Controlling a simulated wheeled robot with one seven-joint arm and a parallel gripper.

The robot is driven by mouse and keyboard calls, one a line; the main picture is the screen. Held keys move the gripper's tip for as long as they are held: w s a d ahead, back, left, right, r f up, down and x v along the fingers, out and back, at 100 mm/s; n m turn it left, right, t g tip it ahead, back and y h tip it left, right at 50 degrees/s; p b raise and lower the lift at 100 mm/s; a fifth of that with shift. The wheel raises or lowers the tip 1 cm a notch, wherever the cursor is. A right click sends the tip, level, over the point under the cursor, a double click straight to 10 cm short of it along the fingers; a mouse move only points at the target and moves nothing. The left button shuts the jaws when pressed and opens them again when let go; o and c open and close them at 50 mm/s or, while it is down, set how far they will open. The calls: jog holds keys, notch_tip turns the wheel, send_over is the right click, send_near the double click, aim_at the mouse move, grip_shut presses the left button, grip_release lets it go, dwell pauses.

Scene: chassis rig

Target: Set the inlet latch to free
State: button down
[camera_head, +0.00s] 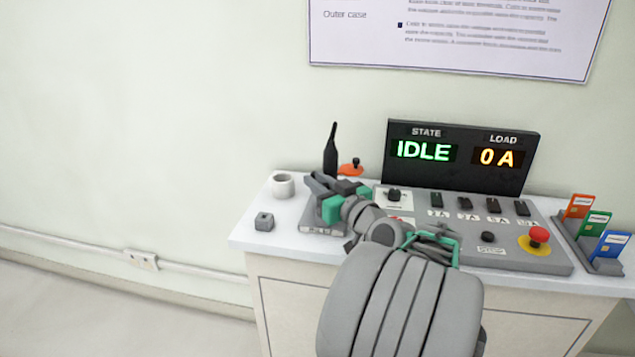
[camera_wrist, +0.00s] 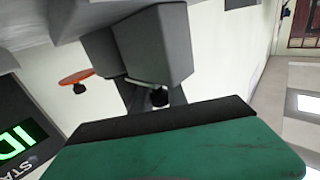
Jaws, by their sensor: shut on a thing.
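My gripper (camera_head: 322,186) is over a low grey box (camera_head: 322,228) at the left of the bench, left of the control panel. The box has a pale label on its front that is too small to read. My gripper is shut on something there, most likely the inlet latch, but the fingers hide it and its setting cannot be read. In the wrist view my grey fingers (camera_wrist: 145,50) are close together, with a small black part below them.
The grey control panel (camera_head: 510,250) has knobs, switches and a red stop button (camera_head: 539,235). The display (camera_head: 460,157) reads IDLE, 0 A.

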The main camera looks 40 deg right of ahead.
jog(key=shift+a+f, duration=0.1)
dwell(0.5)
jog(key=shift+s+a+b, duration=0.65)
jog(key=shift+a+b, duration=0.1)
jog(key=shift+a, duration=0.15)
jog(key=shift+s, duration=0.15)
jog(key=c, duration=1.6)
grip_release()
jog(key=shift+a, duration=0.1)
